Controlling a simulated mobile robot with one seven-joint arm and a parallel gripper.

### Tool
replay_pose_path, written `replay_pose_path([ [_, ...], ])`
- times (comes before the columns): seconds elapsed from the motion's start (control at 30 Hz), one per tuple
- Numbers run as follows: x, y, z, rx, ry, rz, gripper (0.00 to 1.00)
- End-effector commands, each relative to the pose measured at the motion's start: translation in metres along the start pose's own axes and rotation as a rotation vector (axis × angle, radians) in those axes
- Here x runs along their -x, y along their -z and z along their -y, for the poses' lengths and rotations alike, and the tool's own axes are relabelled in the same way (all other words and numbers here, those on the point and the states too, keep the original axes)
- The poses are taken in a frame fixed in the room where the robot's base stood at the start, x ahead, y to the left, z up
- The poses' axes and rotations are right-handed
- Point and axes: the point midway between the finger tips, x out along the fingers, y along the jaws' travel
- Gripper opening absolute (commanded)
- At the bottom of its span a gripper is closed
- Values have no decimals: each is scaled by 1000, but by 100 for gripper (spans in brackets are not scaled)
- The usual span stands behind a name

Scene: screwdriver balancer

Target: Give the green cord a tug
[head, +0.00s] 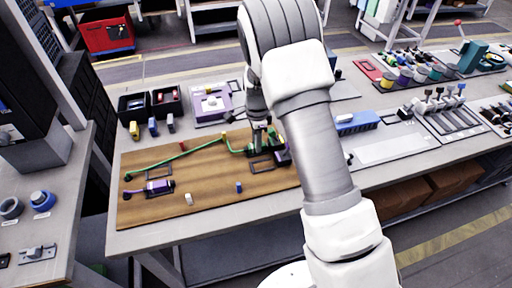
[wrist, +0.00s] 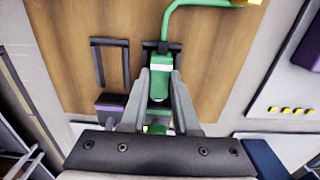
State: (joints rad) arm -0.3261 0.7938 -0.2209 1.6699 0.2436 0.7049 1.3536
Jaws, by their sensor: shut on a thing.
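The green cord (head: 175,157) runs along the brown wooden board (head: 200,205), bends near a yellow piece (head: 223,134), and reaches a green cylindrical body at the board's right part. In the wrist view the cord (wrist: 172,17) curves down into the top of this green body (wrist: 159,62). My gripper (wrist: 160,88) has its two grey fingers on either side of the green body, shut on it. In the head view my gripper (head: 259,146) points down at the board's right part, and my arm hides some of that area.
A purple cylinder (head: 159,186) with a purple cord lies at the board's left. Black bins (head: 133,105) stand behind. A blue block (head: 356,122) and trays are to the right.

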Motion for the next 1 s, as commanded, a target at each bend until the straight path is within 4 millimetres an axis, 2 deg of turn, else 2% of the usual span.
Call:
replay_pose_path([
  [1.0, 0, -8, 0, 3, 0, 5, 0],
])
